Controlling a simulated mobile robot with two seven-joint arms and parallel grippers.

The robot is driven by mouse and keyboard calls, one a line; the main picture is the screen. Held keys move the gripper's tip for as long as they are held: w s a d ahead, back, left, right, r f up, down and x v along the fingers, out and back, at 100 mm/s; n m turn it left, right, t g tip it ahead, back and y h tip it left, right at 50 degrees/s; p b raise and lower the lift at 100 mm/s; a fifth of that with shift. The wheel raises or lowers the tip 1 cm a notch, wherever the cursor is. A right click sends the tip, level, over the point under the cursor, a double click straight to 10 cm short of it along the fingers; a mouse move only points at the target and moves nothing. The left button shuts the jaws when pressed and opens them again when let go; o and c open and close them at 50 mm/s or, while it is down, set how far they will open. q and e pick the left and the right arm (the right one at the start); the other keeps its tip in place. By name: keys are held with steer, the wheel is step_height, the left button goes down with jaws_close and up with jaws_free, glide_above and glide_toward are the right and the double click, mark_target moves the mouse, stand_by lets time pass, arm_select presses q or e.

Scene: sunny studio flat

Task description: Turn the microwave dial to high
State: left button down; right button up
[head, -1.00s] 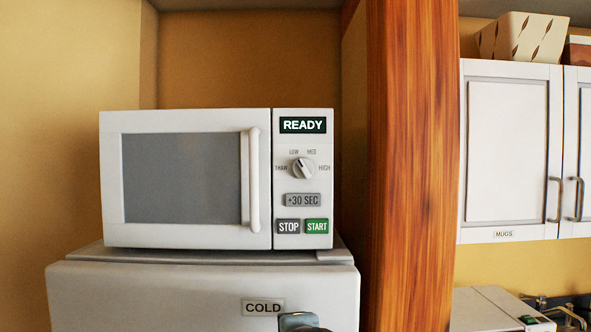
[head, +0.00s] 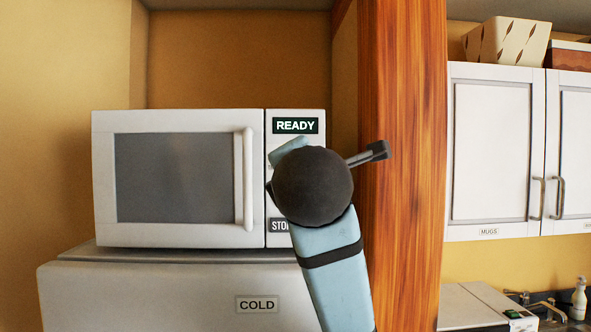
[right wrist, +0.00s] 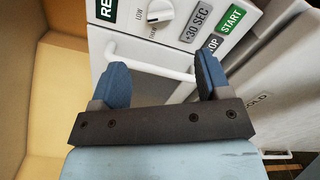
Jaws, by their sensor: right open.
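The white microwave (head: 180,125) stands on top of a white fridge with its door shut and its display reading READY. My right arm stands in front of its control panel in the head view and hides the dial and most buttons. In the right wrist view the round white dial (right wrist: 160,11) shows at the top, with LOW beside it; its exact setting is hard to read there. My right gripper (right wrist: 160,72) is open and empty, with its blue fingers apart, below the dial in that picture and not visibly touching it. My left gripper is not in view.
The microwave door handle (head: 248,180) stands out left of the panel. A wooden post (head: 405,230) rises close to the right of my arm. The fridge top (head: 80,254) is below. White wall cupboards (head: 490,150) hang further right.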

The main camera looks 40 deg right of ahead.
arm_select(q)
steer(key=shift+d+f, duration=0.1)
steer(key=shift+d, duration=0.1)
arm_select(e)
steer(key=x, duration=1.1)
steer(key=shift+d, duration=0.15)
steer(key=shift+w, duration=0.15)
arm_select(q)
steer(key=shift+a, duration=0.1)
arm_select(e)
steer(key=c, duration=0.9)
